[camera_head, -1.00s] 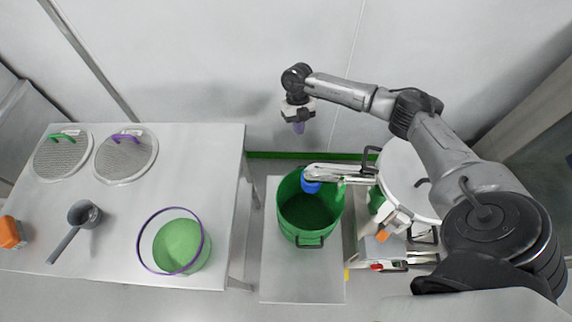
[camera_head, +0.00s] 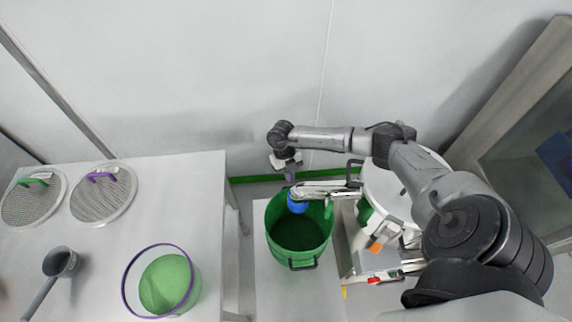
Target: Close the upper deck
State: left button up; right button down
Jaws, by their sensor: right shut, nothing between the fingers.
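The machine with the round white lid (camera_head: 392,190) stands right of centre, partly hidden behind my right arm; I take its round top to be the upper deck. A dark handle (camera_head: 354,172) stands up at its left edge. A metal spout (camera_head: 325,190) reaches left from it, with a blue end (camera_head: 297,204) over the green bucket (camera_head: 299,250). My right gripper (camera_head: 290,175) is shut and empty, pointing down behind the spout, near the bucket's far rim. Whether it touches anything I cannot tell. My left gripper is out of view.
A steel table (camera_head: 130,230) at left carries two mesh sieves (camera_head: 103,194), a scoop (camera_head: 60,263) and a purple-rimmed sieve with green powder (camera_head: 165,283). The bucket stands on a pale platform (camera_head: 270,295). A wall closes the back.

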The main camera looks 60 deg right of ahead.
jog(key=shift+s+a, duration=0.5)
jog(key=shift+s, duration=0.3)
jog(key=shift+n+h, duration=0.3)
jog(key=shift+n, duration=0.5)
jog(key=s+a+p, duration=0.1)
jog(key=s+p, duration=0.1)
jog(key=s+a+p, duration=0.1)
jog(key=s, duration=0.1)
jog(key=shift+a+r+p, duration=0.2)
jog(key=shift+a+p, duration=0.15)
jog(key=shift+p, duration=0.05)
jog(key=shift+s+a+f, duration=0.1)
jog(key=shift+s+a, duration=0.05)
jog(key=shift+s, duration=0.15)
jog(key=shift+f, duration=0.1)
